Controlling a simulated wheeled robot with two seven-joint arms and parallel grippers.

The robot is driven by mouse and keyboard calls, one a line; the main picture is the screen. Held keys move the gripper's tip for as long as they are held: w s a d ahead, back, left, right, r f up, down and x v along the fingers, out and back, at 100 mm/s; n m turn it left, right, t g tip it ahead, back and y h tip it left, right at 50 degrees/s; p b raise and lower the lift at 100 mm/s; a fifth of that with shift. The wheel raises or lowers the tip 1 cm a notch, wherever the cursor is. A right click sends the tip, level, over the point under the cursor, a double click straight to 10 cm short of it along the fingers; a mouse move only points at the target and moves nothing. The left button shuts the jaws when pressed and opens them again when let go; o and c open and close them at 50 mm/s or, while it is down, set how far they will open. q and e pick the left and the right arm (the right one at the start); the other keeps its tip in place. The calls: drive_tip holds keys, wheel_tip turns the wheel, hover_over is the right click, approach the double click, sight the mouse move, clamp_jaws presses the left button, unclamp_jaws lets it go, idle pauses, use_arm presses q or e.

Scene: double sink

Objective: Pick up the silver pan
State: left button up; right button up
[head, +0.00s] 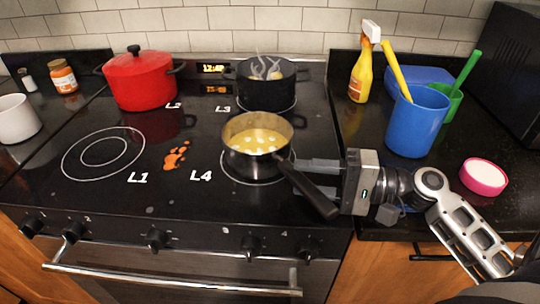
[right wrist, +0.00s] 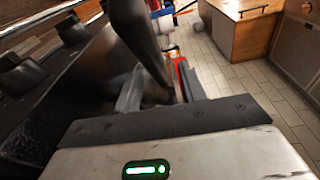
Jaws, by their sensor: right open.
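The silver pan (head: 257,150) sits on the L4 burner, holding yellow liquid with pale pieces. Its black handle (head: 312,193) points toward the front right, over the stove's front edge. My right gripper (head: 308,172) comes in from the right at the handle, its upper finger close behind it. In the right wrist view the dark handle (right wrist: 138,35) runs down between the two fingers of the open gripper (right wrist: 160,88). Part of the fingers is hidden by the handle; I cannot tell whether they touch it. My left gripper is out of view.
A red lidded pot (head: 138,82) stands at L2 and a steaming black pot (head: 266,88) at L3. L1 is empty, with an orange spill (head: 176,156) beside it. A blue cup (head: 416,122), yellow spray bottle (head: 361,75) and pink-rimmed dish (head: 484,177) stand on the right counter.

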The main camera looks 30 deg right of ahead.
sight(278, 167)
drive_tip(key=shift+x, duration=1.35)
clamp_jaws()
drive_tip(key=shift+r, duration=0.1)
